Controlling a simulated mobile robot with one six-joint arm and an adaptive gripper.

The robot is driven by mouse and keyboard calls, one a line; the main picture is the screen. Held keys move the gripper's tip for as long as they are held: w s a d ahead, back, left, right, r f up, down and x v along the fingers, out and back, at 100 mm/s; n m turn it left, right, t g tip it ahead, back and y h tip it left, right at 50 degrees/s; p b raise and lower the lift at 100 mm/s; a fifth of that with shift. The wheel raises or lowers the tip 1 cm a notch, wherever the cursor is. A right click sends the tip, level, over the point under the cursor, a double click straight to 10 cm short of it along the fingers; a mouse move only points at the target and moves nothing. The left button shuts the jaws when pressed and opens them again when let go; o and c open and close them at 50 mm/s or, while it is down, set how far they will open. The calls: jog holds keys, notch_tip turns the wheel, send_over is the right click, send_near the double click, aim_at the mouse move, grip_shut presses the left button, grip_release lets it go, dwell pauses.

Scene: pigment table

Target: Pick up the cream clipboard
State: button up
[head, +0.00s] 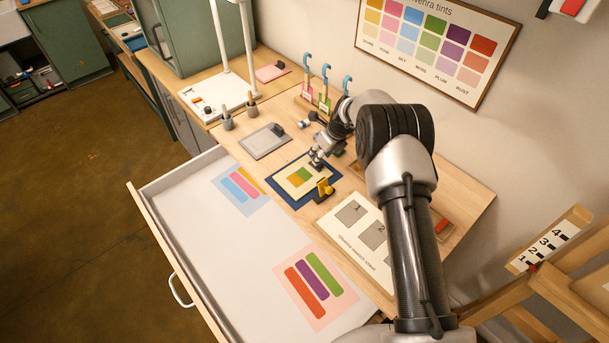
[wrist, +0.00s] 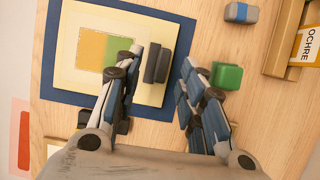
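The cream clipboard (head: 290,178) lies flat on a dark blue mat (head: 277,190), with a yellow-ochre and green patch on its face. In the wrist view the cream clipboard (wrist: 88,22) has a dark block-like clip (wrist: 157,62) near its right edge. My gripper (head: 317,163) is low over the clip end in the head view. In the wrist view my gripper (wrist: 162,68) is open, one finger on each side of the clip. I cannot tell whether a finger touches the board. The head view hides the clip behind my gripper.
A yellow clamp-like object (head: 323,189) stands at the mat's near corner. A green block (wrist: 227,77) is right of my right finger. An open drawer (head: 200,230) extends in front.

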aim_at(303, 173)
jog(key=x, duration=0.2)
jog(key=d+x, duration=0.1)
jog(key=x, duration=0.1)
jog(key=shift+a+f+b, duration=0.1)
jog(key=shift+f+b, duration=0.2)
jog(key=shift+b, duration=0.05)
jog(key=shift+c, duration=0.2)
grip_shut()
